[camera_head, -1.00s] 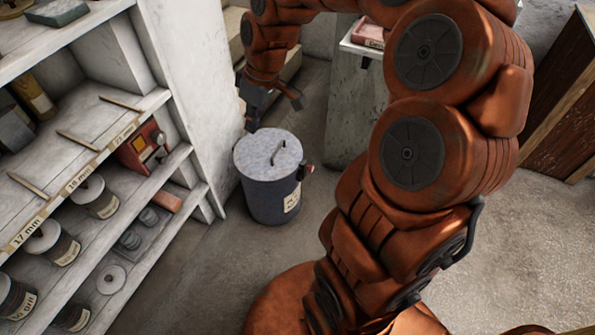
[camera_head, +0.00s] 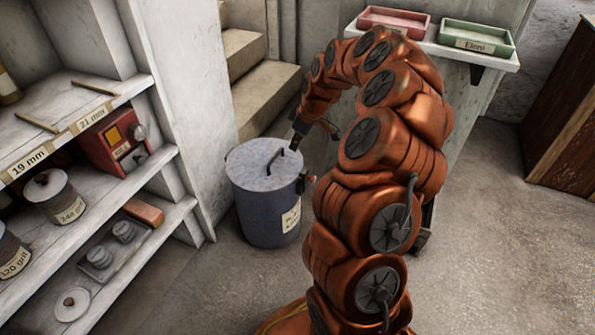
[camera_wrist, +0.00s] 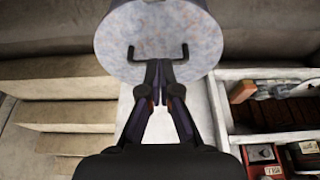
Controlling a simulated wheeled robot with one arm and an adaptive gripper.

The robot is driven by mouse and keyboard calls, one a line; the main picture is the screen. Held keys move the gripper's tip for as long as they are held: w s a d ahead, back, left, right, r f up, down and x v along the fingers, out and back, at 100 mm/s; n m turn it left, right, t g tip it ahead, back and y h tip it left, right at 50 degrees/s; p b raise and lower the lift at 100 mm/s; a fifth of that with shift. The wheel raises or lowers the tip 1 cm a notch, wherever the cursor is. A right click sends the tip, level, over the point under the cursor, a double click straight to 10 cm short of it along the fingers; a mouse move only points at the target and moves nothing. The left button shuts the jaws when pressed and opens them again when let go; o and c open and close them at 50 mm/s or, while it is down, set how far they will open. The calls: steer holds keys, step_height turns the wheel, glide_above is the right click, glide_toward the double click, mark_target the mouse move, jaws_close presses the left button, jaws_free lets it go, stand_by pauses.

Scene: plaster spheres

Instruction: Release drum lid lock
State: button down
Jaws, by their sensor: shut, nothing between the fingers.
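The drum (camera_head: 260,215) is a grey-blue cylinder with a mottled grey lid (camera_head: 245,165) on it, standing on the floor beside the shelves. A dark bar handle (camera_head: 276,160) is on the lid. A small dark and reddish fitting (camera_head: 306,182), which looks like the lid lock, sticks out at the drum's right rim. My gripper (camera_head: 297,140) is at the far right edge of the lid, partly hidden by my arm. In the wrist view my gripper (camera_wrist: 159,75) is shut and empty, its tips in front of the lid (camera_wrist: 150,30) near the handle (camera_wrist: 131,52). I cannot tell if they touch it. The lock is not clear there.
Shelves (camera_head: 165,190) with jars and a red box (camera_head: 112,140) stand on the left. Stone steps (camera_head: 265,95) are behind the drum. A ledge with a pink tray (camera_head: 395,20) and a green tray (camera_head: 476,37) is at the back right. Open floor lies right.

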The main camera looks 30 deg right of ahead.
mark_target(284, 169)
steer(key=b+x, duration=0.4)
steer(key=x, duration=0.6)
steer(key=shift+f, duration=0.1)
steer(key=s+d, duration=0.1)
steer(key=s+b, duration=0.1)
steer(key=shift+s+d+b, duration=0.3)
steer(key=shift+s+d, duration=0.05)
steer(key=shift+s, duration=0.05)
steer(key=shift+s+d, duration=0.15)
steer(key=shift+s, duration=0.15)
